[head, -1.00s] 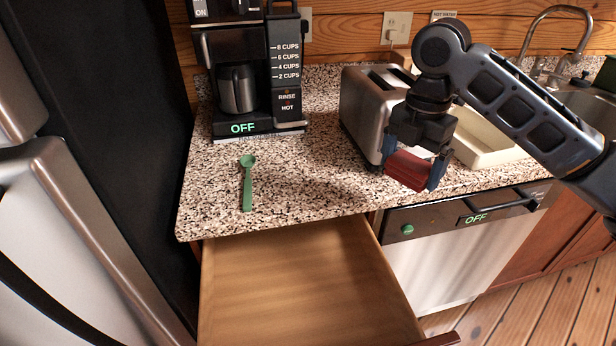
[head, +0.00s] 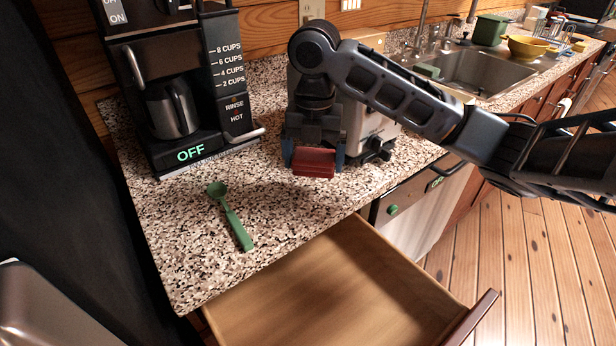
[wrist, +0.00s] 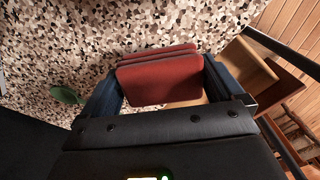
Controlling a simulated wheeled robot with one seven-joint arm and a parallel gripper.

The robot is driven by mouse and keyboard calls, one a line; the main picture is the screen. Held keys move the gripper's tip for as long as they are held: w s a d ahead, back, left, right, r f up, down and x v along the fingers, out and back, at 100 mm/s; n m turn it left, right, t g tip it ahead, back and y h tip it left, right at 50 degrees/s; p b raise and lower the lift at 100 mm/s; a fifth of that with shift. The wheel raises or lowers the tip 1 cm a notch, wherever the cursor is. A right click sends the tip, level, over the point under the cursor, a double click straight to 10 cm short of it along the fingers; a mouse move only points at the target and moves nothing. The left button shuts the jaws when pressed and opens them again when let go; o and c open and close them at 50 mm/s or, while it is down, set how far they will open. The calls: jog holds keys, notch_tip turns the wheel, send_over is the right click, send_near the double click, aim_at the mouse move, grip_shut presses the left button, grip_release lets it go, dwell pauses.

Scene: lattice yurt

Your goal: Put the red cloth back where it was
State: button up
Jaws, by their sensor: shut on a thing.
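The red cloth (head: 313,163) is a folded, layered block. My gripper (head: 313,158) is shut on it and holds it in front of the toaster, over the granite counter (head: 185,245). In the wrist view the cloth (wrist: 160,80) sits between the two blue fingers of my gripper (wrist: 162,85). Whether the cloth touches the counter cannot be told from these views.
An open, empty-looking wooden drawer (head: 330,290) juts out below the counter. A green spoon (head: 232,218) lies on the counter left of my gripper. A coffee maker (head: 180,90) stands behind. The toaster (head: 368,130) is partly hidden by my arm. A sink (head: 480,72) is at back right.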

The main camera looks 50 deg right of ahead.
aim_at(313, 189)
jog(key=shift+f, duration=2.5)
jog(key=shift+f, duration=0.1)
jog(key=shift+f, duration=0.1)
jog(key=o, duration=0.6)
jog(key=shift+c, duration=0.2)
notch_tip(313, 189, up, 12)
jog(key=shift+r, duration=0.2)
